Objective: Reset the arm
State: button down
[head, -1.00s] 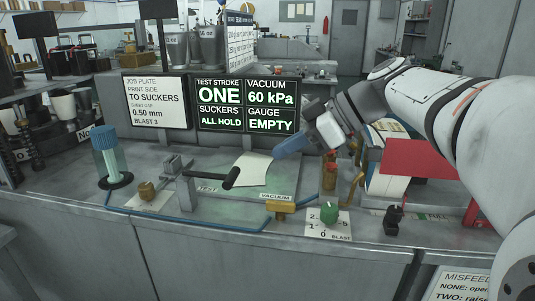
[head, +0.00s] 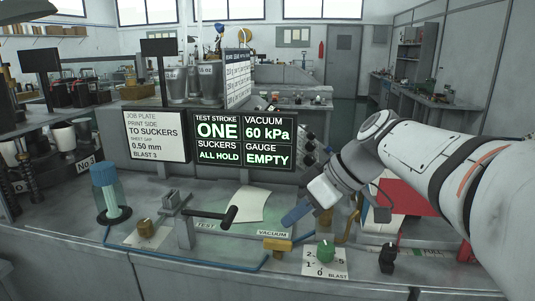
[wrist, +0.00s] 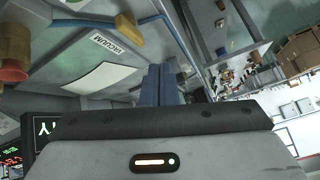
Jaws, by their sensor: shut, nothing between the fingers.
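My gripper (head: 291,216) shows blue fingers, shut with nothing between them, pointing down and left above the right part of the bench. In the wrist view the closed blue fingers (wrist: 160,86) stand beside a white sheet (wrist: 103,77). The same pale sheet (head: 250,206) lies on the grey test plate to the left of my fingertips, apart from them as far as I can tell. A brass vacuum valve (head: 277,245) is just below my fingertips in the head view. The black lever handle (head: 229,216) lies left of the sheet.
A green blast knob (head: 325,250) and a black knob (head: 388,258) stand at the front right. A blue-capped clear jar (head: 110,190) stands at left. Display boards (head: 245,142) rise behind the plate. A red panel (head: 408,208) is partly behind my arm.

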jog(key=s+d+f+m+h+p, duration=0.6)
jog(key=s+d+m+p, duration=0.3)
jog(key=s+m, duration=0.2)
jog(key=shift+s+d+f+t+h, duration=0.2)
jog(key=shift+t+h, duration=0.1)
jog(key=shift+h, duration=0.6)
dwell(0.8)
